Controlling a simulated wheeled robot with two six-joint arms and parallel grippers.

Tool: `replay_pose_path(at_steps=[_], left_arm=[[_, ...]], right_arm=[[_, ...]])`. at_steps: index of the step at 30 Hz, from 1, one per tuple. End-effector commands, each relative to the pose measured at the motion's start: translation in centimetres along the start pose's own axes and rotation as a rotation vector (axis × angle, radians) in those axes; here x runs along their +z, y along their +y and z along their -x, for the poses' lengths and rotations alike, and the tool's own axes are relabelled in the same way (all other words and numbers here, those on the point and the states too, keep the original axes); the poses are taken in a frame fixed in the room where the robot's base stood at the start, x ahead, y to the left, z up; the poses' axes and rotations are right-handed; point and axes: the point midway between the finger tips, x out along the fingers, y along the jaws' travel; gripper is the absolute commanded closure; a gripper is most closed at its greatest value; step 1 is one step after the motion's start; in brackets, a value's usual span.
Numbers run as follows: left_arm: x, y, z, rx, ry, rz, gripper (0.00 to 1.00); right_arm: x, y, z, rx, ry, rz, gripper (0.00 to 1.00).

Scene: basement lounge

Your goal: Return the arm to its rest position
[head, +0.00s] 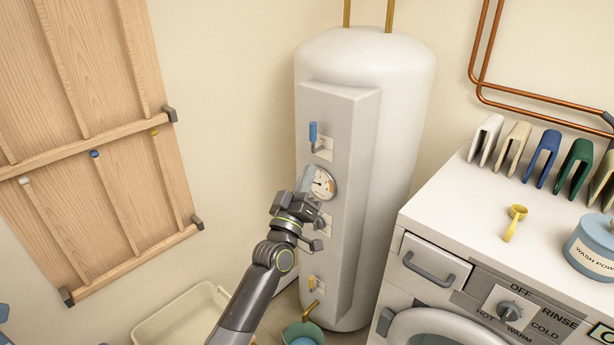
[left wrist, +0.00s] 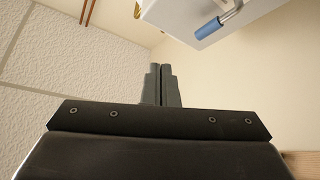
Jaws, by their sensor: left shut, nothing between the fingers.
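My left arm comes up from the bottom middle of the head view. Its gripper (head: 306,182) is in front of the water heater's grey panel (head: 340,110), near the round gauge (head: 323,184). The gripper covers part of the panel; whether it touches the panel cannot be told. In the left wrist view the two fingers (left wrist: 161,85) are together with nothing between them. A blue-handled lever (head: 313,133) sits above the gauge; it also shows in the left wrist view (left wrist: 228,24). My right gripper is not in view.
The white tank (head: 397,120) stands in the corner. A washer (head: 450,225) at right carries a yellow scoop (head: 514,222), a wash powder tub (head: 592,247) and several coloured clips. A cream basin (head: 180,318) and green bowl (head: 302,332) are below. A wooden rack (head: 90,130) hangs at left.

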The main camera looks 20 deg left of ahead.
Motion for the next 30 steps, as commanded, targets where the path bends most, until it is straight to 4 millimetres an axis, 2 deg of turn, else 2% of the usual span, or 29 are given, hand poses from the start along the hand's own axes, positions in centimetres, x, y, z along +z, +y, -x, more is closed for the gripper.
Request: replay_pose_path(at_steps=[3,14,17,20,23,26,30], left_arm=[[0.0,0.1,0.1,0.000,0.000,0.000,1.00],[0.0,0.0,0.1,0.000,0.000,0.000,1.00],[0.6,-0.5,0.4,-0.010,-0.014,-0.007,1.00],[3.0,-2.6,1.9,-0.052,-0.070,-0.035,1.00],[7.1,-6.3,4.8,-0.123,-0.175,-0.085,1.00],[11.8,-10.6,9.2,-0.205,-0.307,-0.145,1.00],[17.6,-16.0,16.6,-0.310,-0.498,-0.222,1.00]], right_arm=[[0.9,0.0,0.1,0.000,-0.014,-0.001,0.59],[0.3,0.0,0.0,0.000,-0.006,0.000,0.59],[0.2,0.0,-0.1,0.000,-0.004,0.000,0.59],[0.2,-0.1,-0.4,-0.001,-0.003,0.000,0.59],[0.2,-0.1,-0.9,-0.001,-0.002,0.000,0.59],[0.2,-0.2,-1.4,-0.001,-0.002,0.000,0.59],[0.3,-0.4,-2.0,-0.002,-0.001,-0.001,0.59]])
